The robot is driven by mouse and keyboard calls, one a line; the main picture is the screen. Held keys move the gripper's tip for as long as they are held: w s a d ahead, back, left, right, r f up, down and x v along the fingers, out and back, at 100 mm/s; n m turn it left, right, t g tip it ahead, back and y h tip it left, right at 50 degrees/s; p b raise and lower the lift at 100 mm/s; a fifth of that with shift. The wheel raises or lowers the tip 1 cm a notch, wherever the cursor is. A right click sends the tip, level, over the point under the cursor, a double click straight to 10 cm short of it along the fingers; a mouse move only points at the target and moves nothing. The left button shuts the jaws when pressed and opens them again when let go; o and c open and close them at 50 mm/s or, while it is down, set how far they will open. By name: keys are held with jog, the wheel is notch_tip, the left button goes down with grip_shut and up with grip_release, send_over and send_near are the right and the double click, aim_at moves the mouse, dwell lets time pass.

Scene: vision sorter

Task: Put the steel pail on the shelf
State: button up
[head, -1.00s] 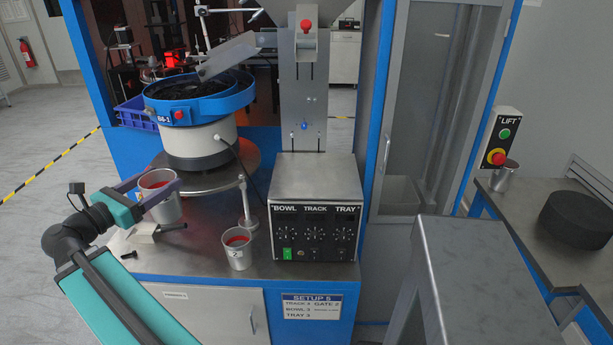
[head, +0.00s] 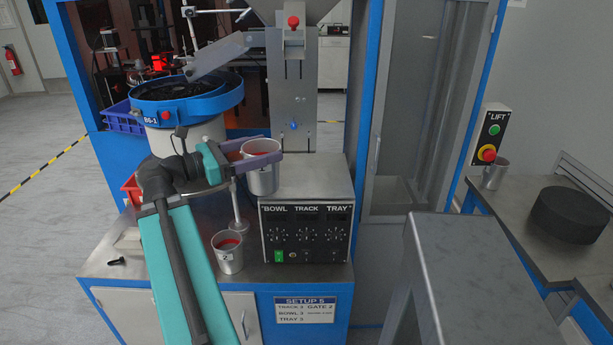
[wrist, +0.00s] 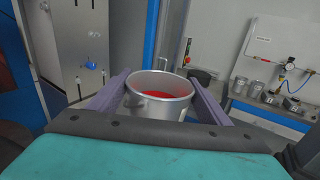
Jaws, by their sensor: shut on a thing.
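A steel pail (head: 262,181) with red contents is held between the two purple fingers of my gripper (head: 275,149). It hangs upright in the air, in front of the steel column and above the back left of the control box. In the wrist view the pail (wrist: 155,110) sits between the fingers, with its open rim and red contents showing. A smaller steel cup (head: 228,258), also with red inside, stands on the bench left of the control box. A blue-edged shelf (wrist: 251,107) at the right of the wrist view bears several steel containers.
The control box (head: 306,226) stands below and right of the pail. The blue bowl feeder (head: 185,106) is behind my arm. A grey metal stand (head: 470,260) rises at the front right. A side table (head: 520,215) holds a black disc (head: 570,215) and a steel cup (head: 496,174).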

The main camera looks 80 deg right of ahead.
jog(key=shift+m+g+y, duration=0.6)
jog(key=shift+m+y, duration=0.1)
jog(key=shift+y, duration=0.2)
jog(key=s, duration=0.4)
jog(key=s+r, duration=0.1)
jog(key=shift+s, duration=0.4)
jog(key=d+f+p, duration=0.1)
jog(key=d+p, duration=0.4)
jog(key=d, duration=1.1)
jog(key=shift+s+f, duration=0.25)
jog(key=shift+f, duration=0.1)
jog(key=shift+f+p, duration=0.4)
jog(key=shift+f, duration=1.25)
